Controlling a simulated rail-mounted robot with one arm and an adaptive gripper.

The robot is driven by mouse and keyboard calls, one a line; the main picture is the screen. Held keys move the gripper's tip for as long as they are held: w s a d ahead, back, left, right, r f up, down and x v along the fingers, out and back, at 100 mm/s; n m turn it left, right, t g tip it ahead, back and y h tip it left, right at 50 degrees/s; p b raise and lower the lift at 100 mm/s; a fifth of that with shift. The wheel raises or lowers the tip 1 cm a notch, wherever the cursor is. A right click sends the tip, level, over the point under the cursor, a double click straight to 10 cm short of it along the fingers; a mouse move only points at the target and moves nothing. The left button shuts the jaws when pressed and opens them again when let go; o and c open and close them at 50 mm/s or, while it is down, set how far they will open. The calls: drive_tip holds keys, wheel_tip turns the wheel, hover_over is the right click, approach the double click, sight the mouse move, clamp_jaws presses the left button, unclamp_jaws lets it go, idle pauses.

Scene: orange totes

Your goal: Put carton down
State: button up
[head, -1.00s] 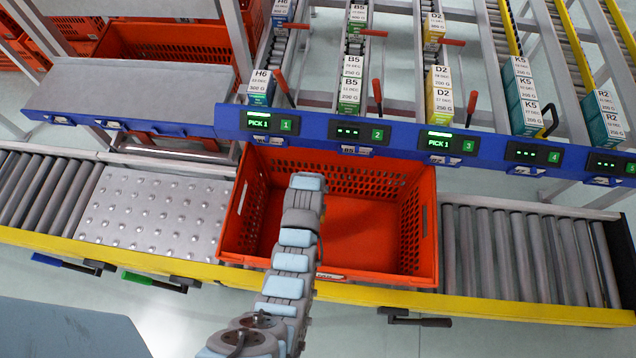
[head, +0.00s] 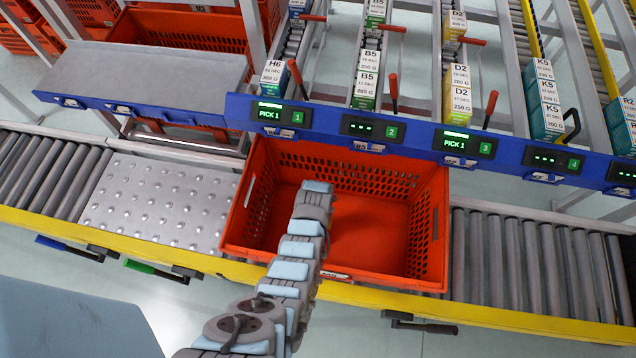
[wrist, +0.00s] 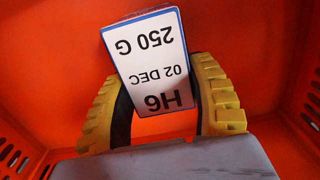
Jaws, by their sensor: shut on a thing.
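A carton (wrist: 150,65) with a white label reading H6, 02 DEC, 250 G is between the yellow fingers of my gripper (wrist: 162,105) in the wrist view. My gripper is shut on it. The orange walls and floor of a tote fill the background there. In the head view, my arm reaches over the front rim into the orange tote (head: 425,235) on the conveyor. My gripper and the carton are hidden behind my arm in that view. The visible part of the tote floor is bare. I cannot tell whether the carton touches the floor.
Roller conveyor (head: 530,255) lies right of the tote, and a studded plate (head: 160,205) lies left. A blue rail (head: 330,125) with displays runs behind it; displays 1 and 3 read PICK 1. Flow lanes above hold H6 (head: 272,85), B5, D2 and K5 cartons.

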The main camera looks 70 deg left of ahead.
drive_tip(key=shift+f, duration=0.3)
drive_tip(key=o, duration=1.2)
wheel_tip(320, 180, up, 13)
drive_tip(key=p, duration=0.3)
drive_tip(key=shift+w+a+f, duration=0.15)
drive_tip(key=shift+a+f, duration=0.05)
